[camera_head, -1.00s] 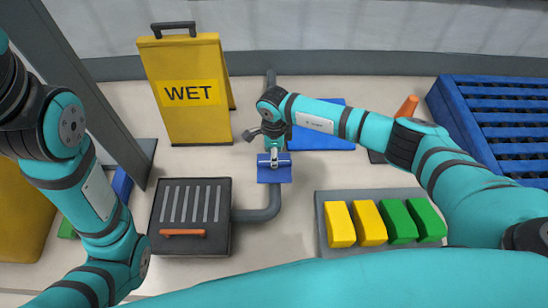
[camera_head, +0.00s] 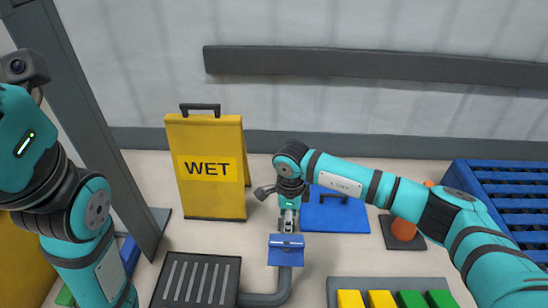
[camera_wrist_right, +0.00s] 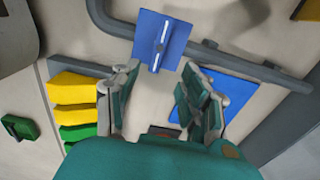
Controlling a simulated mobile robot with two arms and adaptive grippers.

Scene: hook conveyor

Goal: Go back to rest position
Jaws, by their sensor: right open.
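My right gripper (camera_head: 287,228) points down in the head view, just behind a small blue block with a pale bar on top (camera_head: 286,250). In the right wrist view my right gripper (camera_wrist_right: 160,72) has its fingers spread, with nothing between them. The blue block (camera_wrist_right: 150,30) is just beyond the fingertips there and appears free of them. My left arm stands at the left edge of the head view, and its gripper is out of the picture.
A yellow WET sign (camera_head: 208,195) stands at the back. A grate box (camera_head: 200,262) and grey pipe (camera_head: 272,298) are in front. A blue panel (camera_head: 345,220) lies behind my right arm. A blue slatted crate (camera_head: 505,185) is right. Yellow and green blocks (camera_head: 395,299) sit front right.

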